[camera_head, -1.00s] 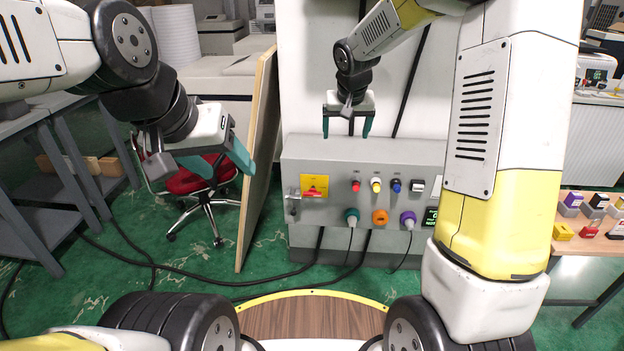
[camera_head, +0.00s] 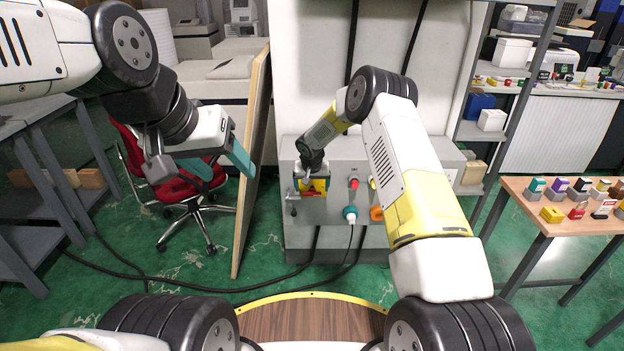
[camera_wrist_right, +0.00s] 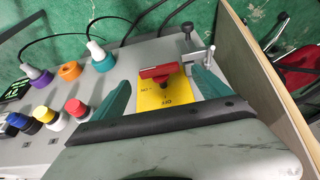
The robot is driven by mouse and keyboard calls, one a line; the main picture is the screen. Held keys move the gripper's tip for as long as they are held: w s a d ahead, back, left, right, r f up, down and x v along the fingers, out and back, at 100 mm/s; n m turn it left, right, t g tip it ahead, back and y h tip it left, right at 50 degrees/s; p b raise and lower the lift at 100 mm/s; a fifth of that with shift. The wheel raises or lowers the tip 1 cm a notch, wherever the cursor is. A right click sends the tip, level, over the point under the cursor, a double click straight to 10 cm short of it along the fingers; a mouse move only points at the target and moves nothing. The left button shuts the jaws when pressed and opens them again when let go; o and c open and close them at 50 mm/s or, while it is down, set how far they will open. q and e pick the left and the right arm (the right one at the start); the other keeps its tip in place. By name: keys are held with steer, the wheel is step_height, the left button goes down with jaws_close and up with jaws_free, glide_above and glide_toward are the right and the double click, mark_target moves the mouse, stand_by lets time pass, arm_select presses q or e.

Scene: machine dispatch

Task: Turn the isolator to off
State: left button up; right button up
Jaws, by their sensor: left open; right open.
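The isolator is a red handle (camera_wrist_right: 158,72) on a yellow plate (camera_wrist_right: 165,98) on the face of the grey control box (camera_head: 350,150). In the right wrist view the handle lies roughly crosswise, and small markings show on the plate. My right gripper (camera_head: 312,184) is open in front of the isolator and partly hides it in the head view. Its teal fingers stand on either side of the handle in the wrist view; I cannot tell whether they touch it. My left gripper (camera_head: 226,172) is open and empty, left of the wooden board.
A metal latch (camera_wrist_right: 198,56) sits close beside the isolator. A wooden board (camera_head: 252,160) stands left of the box.

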mark_target(312, 193)
steer(key=shift+x, duration=1.55)
steer(key=c, duration=1.4)
steer(key=shift+o, duration=0.2)
steer(key=shift+a+h, duration=0.1)
steer(key=shift+h, duration=0.6)
steer(key=o, duration=1.4)
steer(key=shift+c, duration=0.2)
steer(key=shift+r, duration=0.15)
